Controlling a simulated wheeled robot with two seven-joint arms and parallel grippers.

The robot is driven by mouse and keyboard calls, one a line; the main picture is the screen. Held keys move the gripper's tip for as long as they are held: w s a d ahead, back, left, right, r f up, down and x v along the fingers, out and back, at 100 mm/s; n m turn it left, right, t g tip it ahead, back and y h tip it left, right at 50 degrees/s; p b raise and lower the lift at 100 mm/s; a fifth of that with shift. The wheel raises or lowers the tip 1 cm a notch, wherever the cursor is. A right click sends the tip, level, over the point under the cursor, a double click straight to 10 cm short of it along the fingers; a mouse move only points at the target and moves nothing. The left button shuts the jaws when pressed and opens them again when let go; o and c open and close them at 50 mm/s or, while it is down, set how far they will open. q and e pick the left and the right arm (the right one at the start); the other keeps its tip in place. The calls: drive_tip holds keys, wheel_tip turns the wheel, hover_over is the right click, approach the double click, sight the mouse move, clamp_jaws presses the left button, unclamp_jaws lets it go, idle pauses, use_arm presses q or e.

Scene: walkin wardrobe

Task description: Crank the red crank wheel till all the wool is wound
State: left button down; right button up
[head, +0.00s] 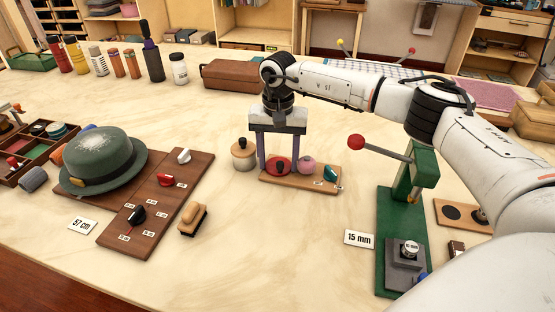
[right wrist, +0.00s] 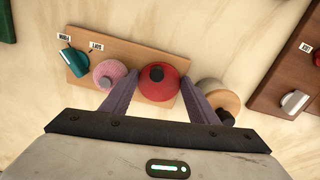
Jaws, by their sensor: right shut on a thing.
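The red crank wheel (head: 277,169) with its dark knob sits on a small wooden board (head: 295,183). It also shows in the right wrist view (right wrist: 160,91). My right gripper (head: 278,160) points down over the wheel, its purple fingers on either side and closed on it. A pink wool ball (head: 307,165) with a dark core stands beside the wheel; it is also in the right wrist view (right wrist: 109,76). A teal lever (head: 331,173) stands at the board's right end, near two small labels too small to read surely. My left gripper is not in view.
A cream pot with a wooden lid (head: 244,155) stands close left of the board. A green press (head: 398,240) with a red-knobbed lever stands right, under my arm. A hat (head: 102,165), a dial board (head: 150,215) and a brush (head: 192,219) lie left. The front middle is clear.

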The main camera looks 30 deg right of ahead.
drive_tip(key=shift+d+r+n, duration=0.1)
drive_tip(key=shift+n, duration=0.4)
drive_tip(key=o, duration=1)
drive_tip(key=shift+o, duration=0.2)
